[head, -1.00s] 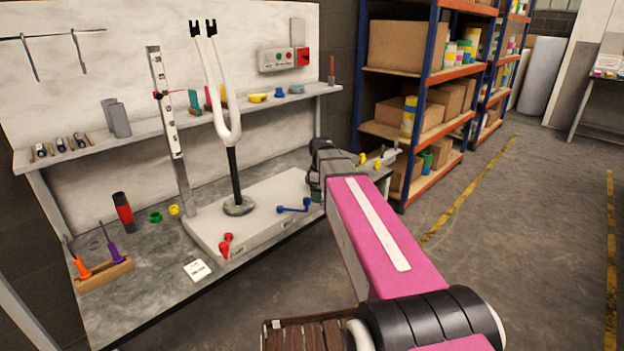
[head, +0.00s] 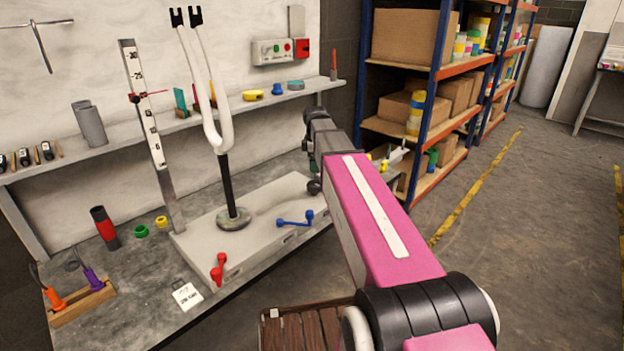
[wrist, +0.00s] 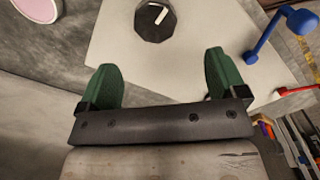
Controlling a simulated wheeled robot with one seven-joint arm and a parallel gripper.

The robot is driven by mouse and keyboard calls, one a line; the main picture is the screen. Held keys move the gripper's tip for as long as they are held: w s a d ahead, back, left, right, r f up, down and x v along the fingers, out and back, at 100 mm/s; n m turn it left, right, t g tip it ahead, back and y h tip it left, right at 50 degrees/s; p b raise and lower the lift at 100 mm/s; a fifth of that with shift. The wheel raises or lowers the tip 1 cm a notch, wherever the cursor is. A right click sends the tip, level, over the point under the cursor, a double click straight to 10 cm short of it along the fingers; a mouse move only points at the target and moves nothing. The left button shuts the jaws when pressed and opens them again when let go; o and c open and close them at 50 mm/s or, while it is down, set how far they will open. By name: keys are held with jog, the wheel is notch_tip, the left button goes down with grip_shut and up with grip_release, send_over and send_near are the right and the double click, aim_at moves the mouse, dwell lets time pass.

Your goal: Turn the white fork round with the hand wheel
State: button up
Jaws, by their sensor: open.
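The white fork (head: 218,130) stands upright, prongs up, on a black post rising from a round grey foot on a pale box (head: 190,238). A blue crank handle (head: 295,220) and a red one (head: 218,270) are on the box's front side. The blue handle also shows in the wrist view (wrist: 285,30). A dark many-sided knob with a white mark (wrist: 155,20) lies beyond my fingertips in the wrist view; it looks like the hand wheel. My gripper (wrist: 161,78) is open, its green fingers apart with nothing between. In the head view my arm mostly hides it, near the box's right end.
An upright scale with a red pointer (head: 150,120) stands left of the fork. A shelf with small items (head: 110,148) runs behind. A red and black cylinder (head: 104,228) and a screwdriver block (head: 82,303) stand at left. Racking (head: 440,100) is at right, with open floor beyond.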

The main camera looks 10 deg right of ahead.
aim_at(314, 184)
jog(key=shift+w+f, duration=0.2)
jog(key=shift+w, duration=0.2)
notch_tip(314, 184, down, 10)
jog(key=shift+f, duration=0.2)
jog(key=c, duration=0.9)
